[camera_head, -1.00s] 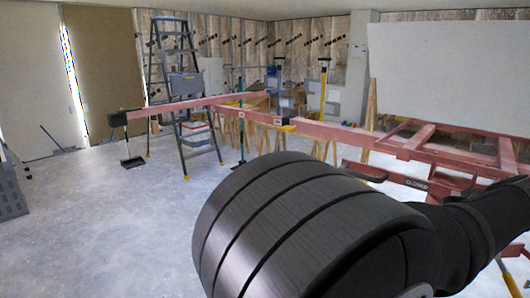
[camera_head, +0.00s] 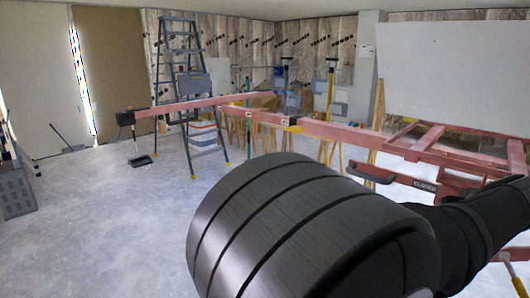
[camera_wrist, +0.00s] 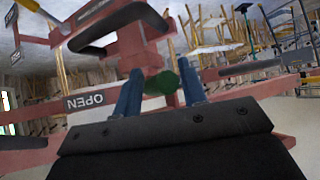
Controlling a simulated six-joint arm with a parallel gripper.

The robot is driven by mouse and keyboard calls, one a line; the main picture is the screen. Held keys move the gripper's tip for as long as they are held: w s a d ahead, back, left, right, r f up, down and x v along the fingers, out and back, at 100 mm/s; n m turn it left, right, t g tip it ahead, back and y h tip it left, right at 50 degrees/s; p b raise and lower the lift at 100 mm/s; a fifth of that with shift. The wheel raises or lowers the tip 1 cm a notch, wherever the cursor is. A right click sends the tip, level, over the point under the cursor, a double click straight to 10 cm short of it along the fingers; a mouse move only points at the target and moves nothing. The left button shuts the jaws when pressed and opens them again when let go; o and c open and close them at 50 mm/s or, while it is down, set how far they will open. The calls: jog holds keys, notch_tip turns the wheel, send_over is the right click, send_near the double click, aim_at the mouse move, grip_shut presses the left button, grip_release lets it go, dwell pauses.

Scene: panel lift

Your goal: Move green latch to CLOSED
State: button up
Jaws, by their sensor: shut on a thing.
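In the wrist view, my gripper (camera_wrist: 162,90) has its two blue fingers on either side of a small green latch knob (camera_wrist: 164,82), shut on it. The latch sits on a red metal frame part (camera_wrist: 135,50). An OPEN label (camera_wrist: 86,100) is on a red bar left of the fingers. In the head view, a CLOSED label (camera_head: 424,185) shows on a red bar of the panel lift (camera_head: 325,130). My own arm fills the foreground there, and my gripper and the latch are not visible in that view.
A black handle (camera_head: 370,172) sits on the red frame beside my arm. A large white panel (camera_head: 455,75) stands at the right. A stepladder (camera_head: 180,85) stands at the back left.

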jog(key=shift+w+r, duration=0.15)
jog(key=shift+r, duration=0.05)
